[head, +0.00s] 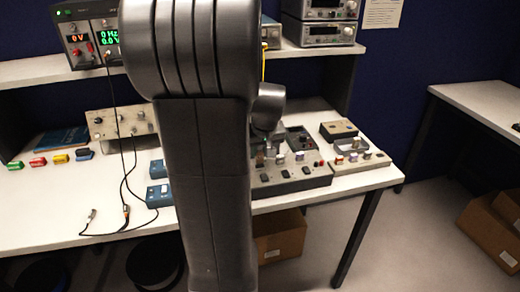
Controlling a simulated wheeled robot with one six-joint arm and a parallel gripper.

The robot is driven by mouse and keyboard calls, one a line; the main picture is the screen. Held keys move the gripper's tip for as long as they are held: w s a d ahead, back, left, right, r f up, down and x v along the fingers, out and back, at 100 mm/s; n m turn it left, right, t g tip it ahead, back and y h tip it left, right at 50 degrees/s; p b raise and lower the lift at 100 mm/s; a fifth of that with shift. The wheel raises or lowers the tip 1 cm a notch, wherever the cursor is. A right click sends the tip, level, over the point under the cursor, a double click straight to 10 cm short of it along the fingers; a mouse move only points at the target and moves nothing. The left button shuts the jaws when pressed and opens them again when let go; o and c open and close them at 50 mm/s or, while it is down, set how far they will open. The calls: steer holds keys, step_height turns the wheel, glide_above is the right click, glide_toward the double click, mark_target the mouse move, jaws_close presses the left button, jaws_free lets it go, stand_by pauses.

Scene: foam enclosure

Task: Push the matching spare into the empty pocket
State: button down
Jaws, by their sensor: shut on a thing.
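A grey panel (318,181) with dark slots and several small upright pieces lies near the front edge of the bench, right of my arm. A light grey holder (374,163) with several small coloured-base pieces sits to its right. Which pocket is empty is too small to tell. My gripper (267,146) shows only in part below my wrist, over the left part of the panel. It is shut on a small brass-coloured piece (261,160), apparently a spare. My arm hides the rest of the gripper and the panel's left end. Whether the piece touches the panel is unclear.
A brown-topped box (338,130) and a dark box (299,140) stand behind the panel. Blue boxes (159,194), cables (126,212) and a knobbed instrument (121,121) lie left of my arm. A shelf (32,72) carries instruments above the bench.

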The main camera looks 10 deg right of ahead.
steer(key=shift+f+b, duration=1.3)
steer(key=shift+f, duration=0.4)
steer(key=c, duration=1.2)
jaws_free()
steer(key=shift+r, duration=0.1)
steer(key=v, duration=1.4)
steer(key=shift+w+p, duration=0.1)
steer(key=shift+p, duration=0.3)
